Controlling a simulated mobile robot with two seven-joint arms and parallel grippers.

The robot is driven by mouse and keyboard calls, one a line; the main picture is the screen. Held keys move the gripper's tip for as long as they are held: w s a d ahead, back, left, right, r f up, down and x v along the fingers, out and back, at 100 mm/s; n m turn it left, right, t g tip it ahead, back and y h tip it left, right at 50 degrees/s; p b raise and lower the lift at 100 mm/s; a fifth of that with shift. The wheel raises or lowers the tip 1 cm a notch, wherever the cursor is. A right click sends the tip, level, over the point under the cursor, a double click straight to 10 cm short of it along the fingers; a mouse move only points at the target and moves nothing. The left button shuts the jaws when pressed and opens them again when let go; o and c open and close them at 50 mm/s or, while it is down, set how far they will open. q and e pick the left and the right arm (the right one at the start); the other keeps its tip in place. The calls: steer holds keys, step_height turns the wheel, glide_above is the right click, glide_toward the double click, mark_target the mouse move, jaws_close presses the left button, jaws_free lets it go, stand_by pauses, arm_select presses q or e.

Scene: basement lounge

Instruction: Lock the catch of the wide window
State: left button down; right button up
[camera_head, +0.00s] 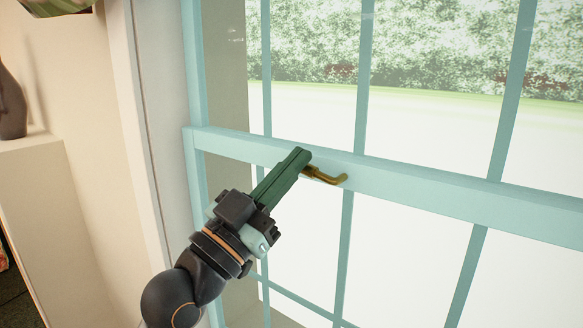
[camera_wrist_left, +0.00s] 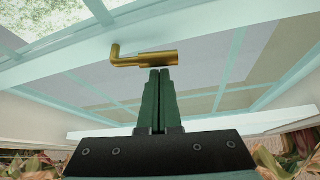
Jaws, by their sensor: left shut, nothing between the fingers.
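The wide window (camera_head: 420,194) has a pale teal frame with thin bars, and its horizontal middle rail crosses the head view. The brass catch (camera_head: 326,176) sits at that rail, its bent end pointing right. My left gripper (camera_head: 302,154) has green fingers that are shut and empty, with the tips at the catch's left end and covering part of it in the head view. In the left wrist view the catch (camera_wrist_left: 144,59) lies just beyond the closed fingertips (camera_wrist_left: 160,72); whether they touch it I cannot tell. My right gripper is not in view.
A beige wall and pale window trim (camera_head: 140,130) stand left of the window. A ledge (camera_head: 30,150) with a dark object (camera_head: 11,105) on it is at the far left. The space before the panes on the right is clear.

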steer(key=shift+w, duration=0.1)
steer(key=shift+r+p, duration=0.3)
arm_select(q)
steer(key=shift+w+a+f+n+t+y, duration=0.15)
steer(key=shift+f+n+t+y, duration=0.4)
steer(key=shift+f+n, duration=0.6)
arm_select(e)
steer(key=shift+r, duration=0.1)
arm_select(q)
steer(key=shift+r, duration=0.15)
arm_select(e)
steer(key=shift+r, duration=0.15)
